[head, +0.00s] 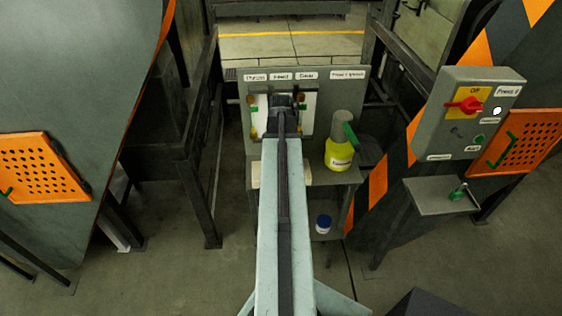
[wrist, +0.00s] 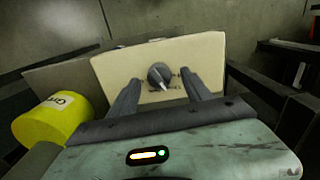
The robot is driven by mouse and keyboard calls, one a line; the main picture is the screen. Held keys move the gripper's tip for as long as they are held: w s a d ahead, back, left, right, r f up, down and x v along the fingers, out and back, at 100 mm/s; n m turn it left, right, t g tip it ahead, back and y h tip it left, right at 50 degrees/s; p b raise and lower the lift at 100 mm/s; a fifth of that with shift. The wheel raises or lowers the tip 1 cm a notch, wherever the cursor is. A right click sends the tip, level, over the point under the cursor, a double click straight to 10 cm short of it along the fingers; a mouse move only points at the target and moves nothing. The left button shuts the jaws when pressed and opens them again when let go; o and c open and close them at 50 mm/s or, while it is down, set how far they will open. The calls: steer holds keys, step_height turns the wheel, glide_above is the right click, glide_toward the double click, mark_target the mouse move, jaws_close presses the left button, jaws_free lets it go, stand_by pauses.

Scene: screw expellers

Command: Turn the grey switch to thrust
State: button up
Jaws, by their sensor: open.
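The grey switch (wrist: 160,76) is a round knob with a pale pointer, set on a cream panel (wrist: 205,52) in the wrist view. The pointer is tilted toward the lower right of that picture. Small markings beside the knob are too small to read. My gripper (wrist: 160,90) is open and empty, with one dark finger on each side of the knob in the picture. I cannot tell how far the fingertips are from the panel.
A yellow bottle (head: 339,153) stands close to the right of my arm; it also shows in the wrist view (wrist: 50,118). A blue-lidded jar (head: 323,224) sits lower. A labelled board (head: 348,92) stands behind. A grey box with a red knob (head: 464,106) is at right.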

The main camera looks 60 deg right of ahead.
step_height(320, 180, up, 7)
steer(key=p, duration=0.5)
steer(key=shift+p, duration=0.4)
steer(key=shift+f, duration=0.2)
steer(key=shift+w+a, duration=0.1)
steer(key=w+a+f+n+b, duration=0.3)
steer(key=w+a, duration=0.6)
steer(key=a, duration=0.2)
steer(key=w+a+f+n+b, duration=0.3)
steer(key=w+a, duration=0.7)
steer(key=a, duration=0.1)
steer(key=w+a+f+n+b, duration=0.1)
steer(key=a+n+b, duration=0.1)
steer(key=a, duration=1.1)
steer(key=w+a+f+n+b, duration=0.1)
steer(key=a+f+n, duration=0.1)
steer(key=a, duration=1.2)
steer(key=shift+w+a+f+b, duration=0.15)
steer(key=shift+a+f+b, duration=0.1)
steer(key=shift+b, duration=0.15)
